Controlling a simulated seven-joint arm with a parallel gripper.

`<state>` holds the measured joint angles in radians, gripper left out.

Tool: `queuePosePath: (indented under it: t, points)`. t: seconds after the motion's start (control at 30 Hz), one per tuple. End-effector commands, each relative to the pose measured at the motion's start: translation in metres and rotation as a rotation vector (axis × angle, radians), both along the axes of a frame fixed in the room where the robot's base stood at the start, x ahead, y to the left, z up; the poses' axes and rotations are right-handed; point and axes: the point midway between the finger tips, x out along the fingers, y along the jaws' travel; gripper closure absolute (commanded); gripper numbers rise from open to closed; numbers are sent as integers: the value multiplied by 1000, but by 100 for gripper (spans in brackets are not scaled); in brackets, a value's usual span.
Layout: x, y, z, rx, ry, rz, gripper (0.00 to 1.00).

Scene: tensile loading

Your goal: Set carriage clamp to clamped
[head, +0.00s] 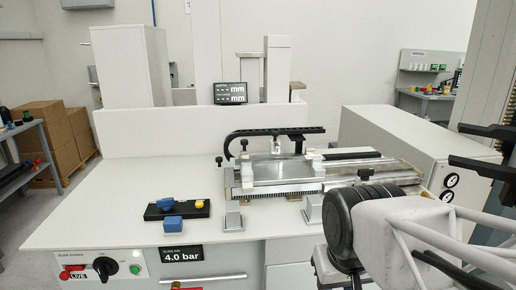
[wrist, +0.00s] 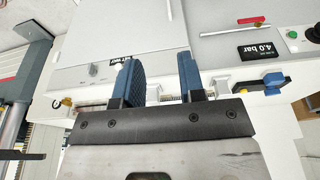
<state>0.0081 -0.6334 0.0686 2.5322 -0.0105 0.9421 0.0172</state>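The carriage (head: 275,172) is a grey slab on a rail on the white bench. Small white blocks and dark knobs sit around it; I cannot tell for sure which part is its clamp. A black plate (head: 180,212) left of it carries a blue handle (head: 165,204) and a yellow button (head: 200,204). A blue handle (wrist: 273,80) also shows at the right in the wrist view. My gripper (wrist: 157,75) is open, its two blue-padded fingers wide apart with nothing held. Its fingers hide part of the bench equipment behind them. The clamp's setting cannot be read.
A blue block (head: 173,223) sits at the bench's front edge. Below are a 4.0 bar sign (head: 182,254) and a panel with a black rotary switch (head: 105,267). A black cable chain (head: 275,131) arches behind the carriage. The bench's left part (head: 110,205) is clear.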

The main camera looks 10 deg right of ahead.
Motion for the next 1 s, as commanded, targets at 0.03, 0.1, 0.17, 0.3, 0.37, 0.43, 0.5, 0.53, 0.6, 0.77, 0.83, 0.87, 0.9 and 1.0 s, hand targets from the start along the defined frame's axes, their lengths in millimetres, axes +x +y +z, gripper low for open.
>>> queuePosePath:
  t: [0.03,0.1,0.17,0.3,0.37,0.43,0.5,0.53,0.6,0.77,0.83,0.87,0.9,1.0]
  points:
    - [0,0,0,0,0,0,71]
    - [1,0,1,0,1,0,82]
    - [3,0,2,0,2,0,91]
    - [10,0,8,0,7,0,100]
    - [15,0,12,1,12,0,100]
    - [22,1,17,1,17,0,100]
    - [31,1,24,1,23,0,100]
    - [35,1,27,2,27,0,100]
    - [45,1,34,3,34,0,100]
    - [71,2,52,3,54,0,100]
    - [82,2,59,4,61,0,100]
    - [87,3,62,4,65,0,100]
    - [94,3,66,4,70,1,100]
    - [111,3,76,5,81,1,100]
